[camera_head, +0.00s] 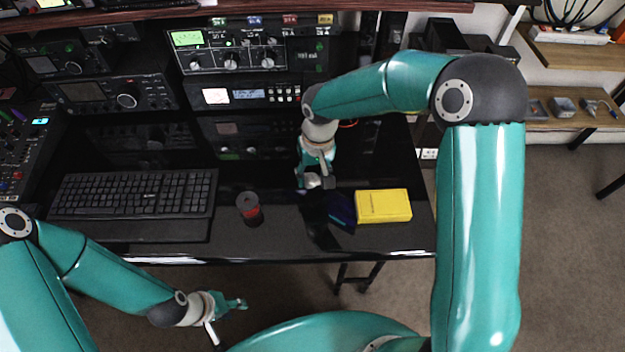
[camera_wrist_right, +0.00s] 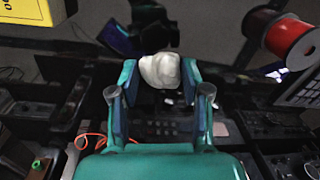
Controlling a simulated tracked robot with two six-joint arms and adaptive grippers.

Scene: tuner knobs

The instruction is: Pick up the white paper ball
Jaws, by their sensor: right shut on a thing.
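The white paper ball (camera_wrist_right: 160,70) sits between the two fingers of my right gripper (camera_wrist_right: 158,82) in the right wrist view, with a finger against each side. In the head view, my right gripper (camera_head: 316,182) is over the black desk, left of the yellow box, and the paper ball (camera_head: 312,181) shows only as a small pale patch there. My left gripper (camera_head: 228,312) is in front of the desk edge, low at the bottom left, away from the ball. Its fingers are small and seen from the side, so its opening is unclear.
A yellow box (camera_head: 383,206) lies on the right of the desk (camera_head: 290,238), beside a dark blue item (camera_head: 341,209). A dark spool with red (camera_head: 249,207) stands left of my right gripper. A keyboard (camera_head: 133,195) fills the left. Radio gear (camera_head: 245,58) lines the back.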

